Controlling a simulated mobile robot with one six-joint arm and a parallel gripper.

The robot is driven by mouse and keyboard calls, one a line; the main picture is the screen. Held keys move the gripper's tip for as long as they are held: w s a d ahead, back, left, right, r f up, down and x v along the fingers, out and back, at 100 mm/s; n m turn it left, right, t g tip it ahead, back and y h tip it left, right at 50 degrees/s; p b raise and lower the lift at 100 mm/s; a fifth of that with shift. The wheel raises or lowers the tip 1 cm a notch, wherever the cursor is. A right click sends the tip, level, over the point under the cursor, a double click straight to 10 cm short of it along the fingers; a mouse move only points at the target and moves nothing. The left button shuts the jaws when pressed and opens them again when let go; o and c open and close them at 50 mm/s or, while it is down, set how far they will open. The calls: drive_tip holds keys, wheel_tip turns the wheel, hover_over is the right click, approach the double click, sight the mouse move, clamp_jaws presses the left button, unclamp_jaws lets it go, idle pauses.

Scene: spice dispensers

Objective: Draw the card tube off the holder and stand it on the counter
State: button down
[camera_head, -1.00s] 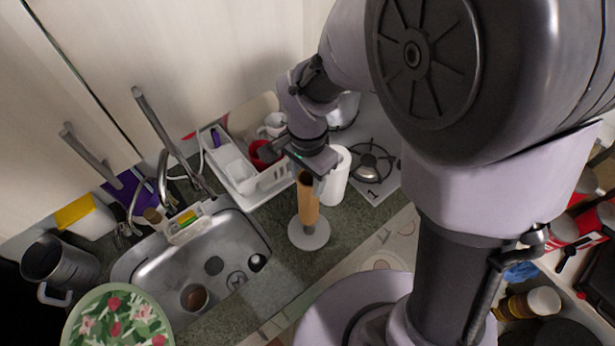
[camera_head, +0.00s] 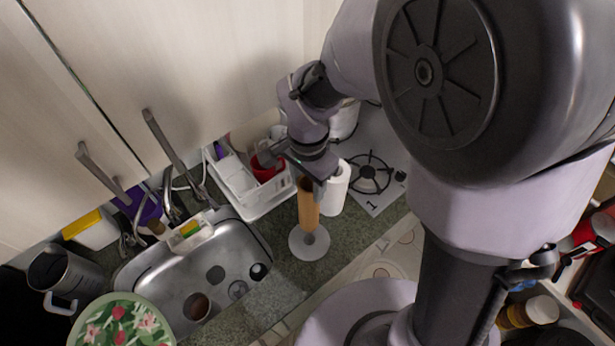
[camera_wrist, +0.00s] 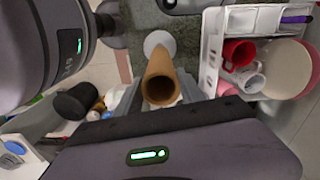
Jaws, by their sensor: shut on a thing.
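The brown card tube (camera_head: 309,205) is upright above the holder's pale round base (camera_head: 309,244) on the counter, in the head view. A short grey stub shows between the tube's lower end and the base. My gripper (camera_head: 317,173) is shut on the tube near its top end. In the wrist view the tube (camera_wrist: 161,70) points its open top at the camera, between the fingers of my gripper (camera_wrist: 160,92). The holder's base (camera_wrist: 159,41) shows beyond it. Most of the holder's rod is hidden inside the tube.
A white paper roll (camera_head: 335,189) stands close right of the tube. A white dish rack (camera_head: 262,200) with a red cup (camera_head: 267,167) is behind it. The steel sink (camera_head: 215,262) is left. A gas hob (camera_head: 372,180) is right. Speckled counter (camera_head: 341,232) is free beside the base.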

wheel_tip(320, 180, up, 14)
drive_tip(key=p, duration=1)
drive_tip(key=shift+f, duration=0.15)
idle(2.2)
drive_tip(key=shift+r+p, duration=1.45)
drive_tip(key=shift+r, duration=0.55)
